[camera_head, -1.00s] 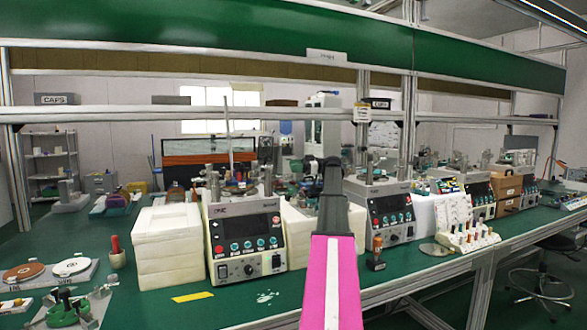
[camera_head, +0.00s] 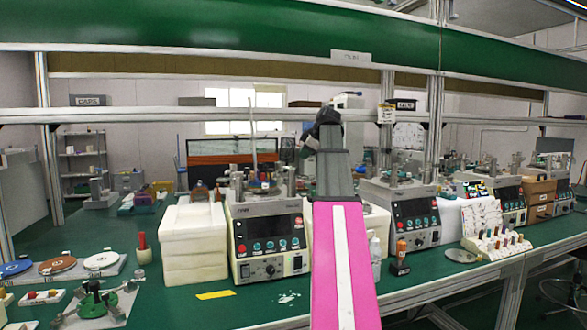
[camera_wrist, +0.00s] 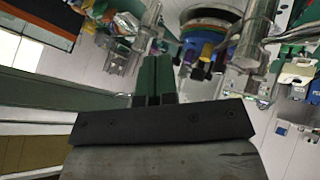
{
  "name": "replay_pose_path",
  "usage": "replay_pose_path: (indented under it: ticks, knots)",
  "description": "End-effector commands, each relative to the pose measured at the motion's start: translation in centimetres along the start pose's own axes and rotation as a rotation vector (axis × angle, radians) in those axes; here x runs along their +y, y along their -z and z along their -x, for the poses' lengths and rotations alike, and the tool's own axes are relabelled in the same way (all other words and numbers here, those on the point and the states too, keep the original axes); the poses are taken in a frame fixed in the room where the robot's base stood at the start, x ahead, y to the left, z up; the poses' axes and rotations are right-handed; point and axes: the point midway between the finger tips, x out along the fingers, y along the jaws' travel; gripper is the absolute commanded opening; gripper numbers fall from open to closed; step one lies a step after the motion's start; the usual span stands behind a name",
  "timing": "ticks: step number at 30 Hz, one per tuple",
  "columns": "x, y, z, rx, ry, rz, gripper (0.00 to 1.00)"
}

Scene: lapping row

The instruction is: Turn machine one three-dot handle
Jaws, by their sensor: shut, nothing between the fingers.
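The nearest machine (camera_head: 270,239), a cream box with a dark front panel, stands left of my pink arm in the head view. I cannot tell from the frames whether it is machine one. Posts and a round plate (camera_head: 262,188) stand on its top. No three-dot mark can be made out on any handle. In the wrist view my gripper (camera_wrist: 155,62) has its green fingers together, empty. Beyond them is a round part with coloured pieces (camera_wrist: 206,45), beside clear and metal posts. I see no contact with it. In the head view the gripper's fingers cannot be made out.
White blocks (camera_head: 194,243) stand left of the nearest machine. A second machine (camera_head: 412,217) stands to the right. A small brown-topped bottle (camera_head: 400,257) is near the bench edge. Discs on a plate (camera_head: 58,266) lie at left. A metal rail (camera_head: 220,116) crosses above the bench.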

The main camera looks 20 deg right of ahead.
Motion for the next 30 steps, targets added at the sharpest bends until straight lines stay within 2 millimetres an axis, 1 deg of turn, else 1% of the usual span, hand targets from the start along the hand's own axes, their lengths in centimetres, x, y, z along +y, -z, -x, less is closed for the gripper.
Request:
replay_pose_path:
  ticks: [2,4,8,21,24,30]
  knots:
    - [-0.1,0.0,0.1,-0.018,-0.011,0.002,0.0]
    - [-0.1,0.0,-0.2,-0.022,-0.013,0.002,0.0]
    - [-0.1,0.0,-1.8,-0.021,-0.011,0.003,0.0]
    - [0.0,-0.2,-9.9,-0.02,-0.009,0.003,0.0]
    - [1.9,0.0,-10.3,-0.02,-0.011,0.003,0.0]
    - [3.5,0.1,-10.9,-0.019,-0.011,0.003,0.0]
